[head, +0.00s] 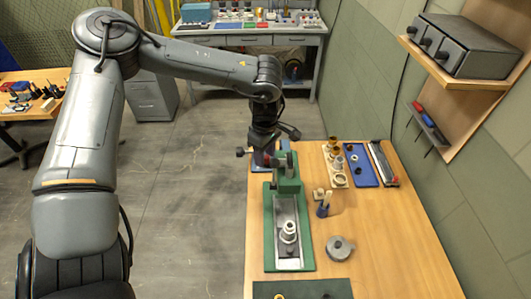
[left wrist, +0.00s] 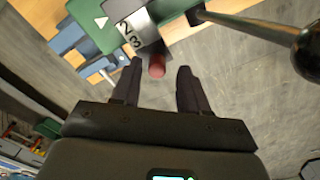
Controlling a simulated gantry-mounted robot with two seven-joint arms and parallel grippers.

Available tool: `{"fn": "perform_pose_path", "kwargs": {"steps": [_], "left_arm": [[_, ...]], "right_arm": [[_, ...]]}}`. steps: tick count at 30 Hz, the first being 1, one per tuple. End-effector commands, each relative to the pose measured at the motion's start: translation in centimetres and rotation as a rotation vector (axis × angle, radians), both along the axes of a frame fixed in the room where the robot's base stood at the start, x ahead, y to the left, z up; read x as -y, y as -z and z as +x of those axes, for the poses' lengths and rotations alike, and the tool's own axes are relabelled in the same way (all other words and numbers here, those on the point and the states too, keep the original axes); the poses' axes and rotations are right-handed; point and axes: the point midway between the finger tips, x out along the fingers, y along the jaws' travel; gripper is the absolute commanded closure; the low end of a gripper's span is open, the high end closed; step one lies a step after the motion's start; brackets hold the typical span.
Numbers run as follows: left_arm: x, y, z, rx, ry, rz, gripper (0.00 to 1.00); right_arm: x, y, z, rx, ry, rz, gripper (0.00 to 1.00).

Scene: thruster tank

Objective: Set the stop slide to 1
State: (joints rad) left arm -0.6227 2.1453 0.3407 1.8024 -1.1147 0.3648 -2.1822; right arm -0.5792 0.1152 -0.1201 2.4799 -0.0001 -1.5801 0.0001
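A green press (head: 287,178) stands on a green base at the left edge of the wooden table. In the left wrist view its green body (left wrist: 88,24) carries a white triangle. Beside it is the silver stop slide (left wrist: 150,40), marked 2 and 3; the 2 is nearer the triangle, and no 1 shows. A red knob (left wrist: 156,66) sticks out at the slide's end. My left gripper (left wrist: 157,72) is open, with its fingertips on either side of the knob and gaps visible. In the head view my left gripper (head: 267,157) is at the press's far end. My right gripper is out of view.
A dark lever with a ball end (left wrist: 308,52) reaches across the right of the left wrist view, near my gripper. A cup of pegs (head: 323,209), a grey round part (head: 340,248) and a blue tray (head: 360,166) lie to the press's right.

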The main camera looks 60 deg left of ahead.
Motion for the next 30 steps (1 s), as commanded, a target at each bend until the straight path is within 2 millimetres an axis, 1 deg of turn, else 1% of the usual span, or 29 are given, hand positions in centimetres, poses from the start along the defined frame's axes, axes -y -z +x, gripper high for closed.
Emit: {"fn": "perform_pose_path", "kwargs": {"steps": [9,14,17,24,30], "left_arm": [[0.0,-0.1,0.1,0.004,0.0,-0.001,0.54],[0.0,-1.1,0.1,0.004,0.0,0.001,0.54],[0.0,-2.5,0.2,0.006,0.001,0.001,0.54],[0.0,-6.7,0.2,0.006,0.001,0.001,0.54],[0.0,-9.4,0.1,0.003,0.0,0.001,0.54]], "right_arm": [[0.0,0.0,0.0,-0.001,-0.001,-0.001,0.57],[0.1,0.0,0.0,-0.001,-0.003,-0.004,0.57],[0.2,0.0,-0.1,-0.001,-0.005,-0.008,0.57],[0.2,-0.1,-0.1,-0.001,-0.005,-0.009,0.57],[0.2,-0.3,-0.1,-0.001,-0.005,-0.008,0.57]]}}
